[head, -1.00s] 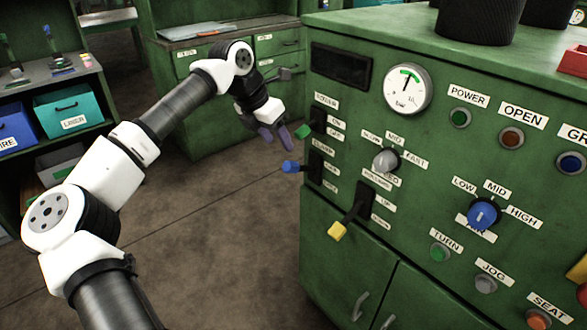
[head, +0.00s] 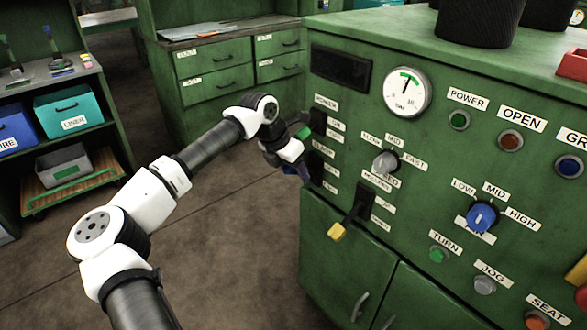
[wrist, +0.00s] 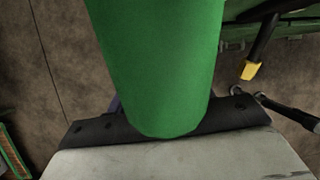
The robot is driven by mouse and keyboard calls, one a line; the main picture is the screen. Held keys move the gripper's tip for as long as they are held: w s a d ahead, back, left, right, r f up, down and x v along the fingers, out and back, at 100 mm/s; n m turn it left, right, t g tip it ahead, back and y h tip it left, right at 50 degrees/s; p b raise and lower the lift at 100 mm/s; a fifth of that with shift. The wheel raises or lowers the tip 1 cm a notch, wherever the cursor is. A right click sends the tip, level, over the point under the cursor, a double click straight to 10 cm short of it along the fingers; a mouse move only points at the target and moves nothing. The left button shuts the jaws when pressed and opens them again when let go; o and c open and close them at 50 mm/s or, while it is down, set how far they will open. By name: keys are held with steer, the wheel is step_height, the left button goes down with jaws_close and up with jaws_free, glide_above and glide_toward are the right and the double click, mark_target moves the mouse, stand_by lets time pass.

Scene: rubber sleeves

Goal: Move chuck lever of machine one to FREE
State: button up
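On the left of the green machine front, a lever with a green handle (head: 304,132) sits in the upper black slot. The lower black slot (head: 315,172) carries the blue-handled lever seen earlier; my gripper and wrist now hide its handle. My gripper (head: 303,172) is beside this lower slot, just below the green handle, with only a bit of purple finger showing. Its opening and any contact are hidden. In the wrist view the green handle (wrist: 155,60) looms close and covers the fingers. The small labels are too blurred to tell which lever is the chuck lever.
A yellow-handled lever (head: 337,231) sticks out lower right of my gripper; it also shows in the wrist view (wrist: 250,70). A grey knob (head: 384,162) and a gauge (head: 407,92) are further right. Open floor (head: 235,240) lies left of the machine.

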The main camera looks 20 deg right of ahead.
jaws_close()
steer(key=shift+f, duration=0.15)
step_height(320, 180, down, 8)
steer(key=t+h+b, duration=0.3)
steer(key=h+b, duration=0.8)
steer(key=b, duration=1.2)
steer(key=shift+m+t, duration=0.3)
steer(key=shift+b, duration=0.3)
steer(key=shift+o, duration=0.2)
jaws_free()
